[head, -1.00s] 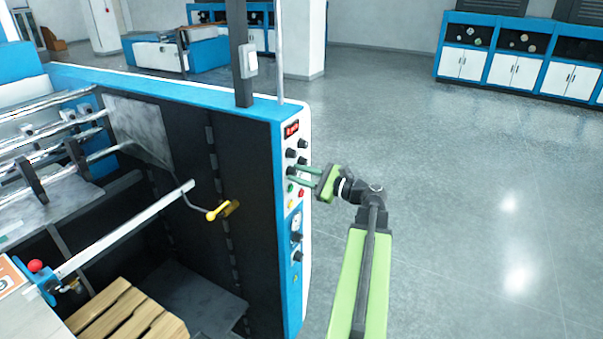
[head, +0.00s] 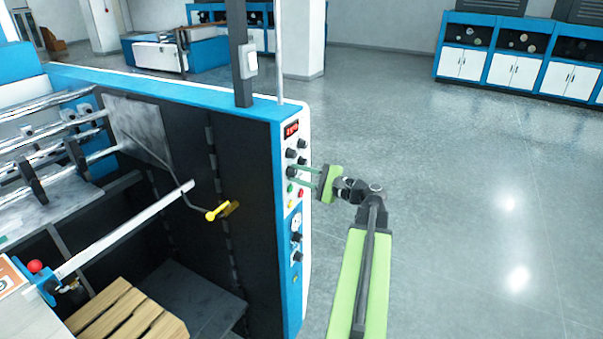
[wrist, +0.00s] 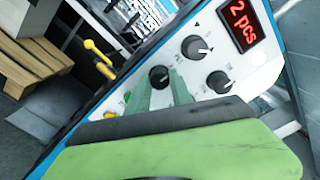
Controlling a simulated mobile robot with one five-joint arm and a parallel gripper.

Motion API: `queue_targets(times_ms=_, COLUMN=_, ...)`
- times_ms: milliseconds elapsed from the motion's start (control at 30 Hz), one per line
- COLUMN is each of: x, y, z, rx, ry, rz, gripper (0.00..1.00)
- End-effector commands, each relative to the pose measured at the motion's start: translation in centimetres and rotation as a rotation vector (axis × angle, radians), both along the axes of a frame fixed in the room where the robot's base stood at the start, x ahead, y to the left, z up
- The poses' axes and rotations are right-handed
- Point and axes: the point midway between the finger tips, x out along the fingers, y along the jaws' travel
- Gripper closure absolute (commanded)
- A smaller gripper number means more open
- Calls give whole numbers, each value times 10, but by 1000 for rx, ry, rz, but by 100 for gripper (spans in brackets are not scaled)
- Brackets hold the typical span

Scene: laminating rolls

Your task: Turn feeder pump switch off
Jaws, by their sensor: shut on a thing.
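The white control panel (head: 291,205) on the end of the blue machine carries several black rotary knobs. My gripper (head: 294,171) reaches it from the right, its green fingers shut on one black knob (wrist: 159,76), the lower left of the upper group in the wrist view. Knob and fingertips (wrist: 158,82) are close together there, and the knob's front shows between and above the tips. The knob's pointer and the small labels are too unclear to read, so I cannot tell its setting.
Two other black knobs (wrist: 196,48) (wrist: 219,82) sit near the held one, below the red display (wrist: 241,25) reading "2 pcs". Green and red buttons (head: 300,193) are just below my fingers. A yellow-handled crank (head: 218,212) is left. Floor to the right is clear.

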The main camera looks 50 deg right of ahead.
Motion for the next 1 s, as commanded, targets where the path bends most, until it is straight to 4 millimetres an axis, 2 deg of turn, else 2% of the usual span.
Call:
queue_targets(times_ms=300, x=0, y=-2, z=1, rx=1, ry=-3, rz=-5, gripper=100)
queue_targets(times_ms=333, x=0, y=-2, z=1, rx=1, ry=-3, rz=-5, gripper=72)
queue_targets(times_ms=500, x=0, y=-1, z=1, rx=0, ry=-2, rz=-3, gripper=52)
queue_targets(times_ms=833, x=-3, y=-1, z=0, rx=0, ry=-1, rz=-3, gripper=52)
queue_targets(times_ms=933, x=-16, y=-5, z=0, rx=0, ry=-1, rz=-4, gripper=52)
queue_targets(times_ms=1000, x=-32, y=-9, z=0, rx=0, ry=-2, rz=-5, gripper=52)
